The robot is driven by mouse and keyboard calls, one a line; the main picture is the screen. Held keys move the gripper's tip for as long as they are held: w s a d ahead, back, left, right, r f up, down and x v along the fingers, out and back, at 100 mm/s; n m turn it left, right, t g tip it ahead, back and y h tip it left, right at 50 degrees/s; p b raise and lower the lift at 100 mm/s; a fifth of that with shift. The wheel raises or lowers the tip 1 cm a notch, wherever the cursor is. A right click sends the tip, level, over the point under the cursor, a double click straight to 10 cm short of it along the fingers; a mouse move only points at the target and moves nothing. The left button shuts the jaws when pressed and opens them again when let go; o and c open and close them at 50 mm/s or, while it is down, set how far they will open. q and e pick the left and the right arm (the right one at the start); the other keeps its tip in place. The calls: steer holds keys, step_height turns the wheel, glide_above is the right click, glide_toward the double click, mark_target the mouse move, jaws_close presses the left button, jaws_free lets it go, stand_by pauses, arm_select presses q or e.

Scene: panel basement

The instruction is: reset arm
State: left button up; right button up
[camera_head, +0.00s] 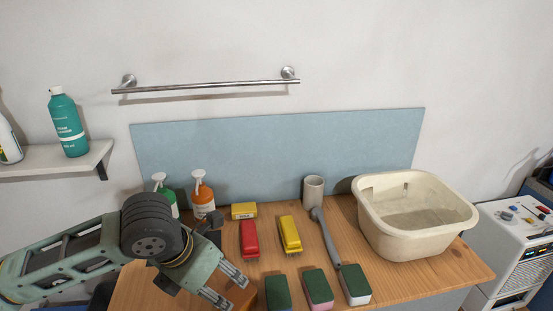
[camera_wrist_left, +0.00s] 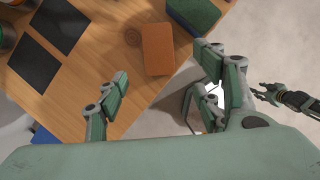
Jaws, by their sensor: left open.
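My left gripper (camera_head: 234,287) reaches in from the lower left over the front left part of the wooden table (camera_head: 390,285). Its fingers are spread with nothing between them, as the left wrist view (camera_wrist_left: 163,92) also shows. An orange-brown block (camera_wrist_left: 157,48) lies on the table just beyond the fingers, apart from them. A dark gripper (camera_wrist_left: 290,98), apparently my right one, shows at the right of the left wrist view, over the floor. Its jaw opening is too small to make out. The right arm is not in the head view.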

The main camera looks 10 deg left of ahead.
arm_select(q)
steer(key=s+d+f+n+t+h, duration=0.1)
steer(key=s+d+f+n, duration=0.2)
steer(key=d+f+n, duration=0.35)
steer(key=s+d+f+n+h, duration=0.1)
steer(key=s+d+f+n, duration=0.2)
steer(key=n, duration=0.7)
steer(key=s+a+f+n+g+y, duration=0.15)
steer(key=s+a+f+n, duration=0.45)
steer(key=n, duration=0.6)
steer(key=s+a+f+n+y, duration=0.3)
steer(key=s+a+f+n, duration=0.2)
steer(key=s+a+n, duration=0.45)
step_height(320, 180, down, 24)
steer(key=d+n+g, duration=0.1)
steer(key=d, duration=0.2)
steer(key=s+a+f+g, duration=0.1)
steer(key=s+a+f, duration=0.2)
steer(key=s+f, duration=1.4)
steer(key=shift+a+f, duration=0.15)
steer(key=shift+f, duration=0.2)
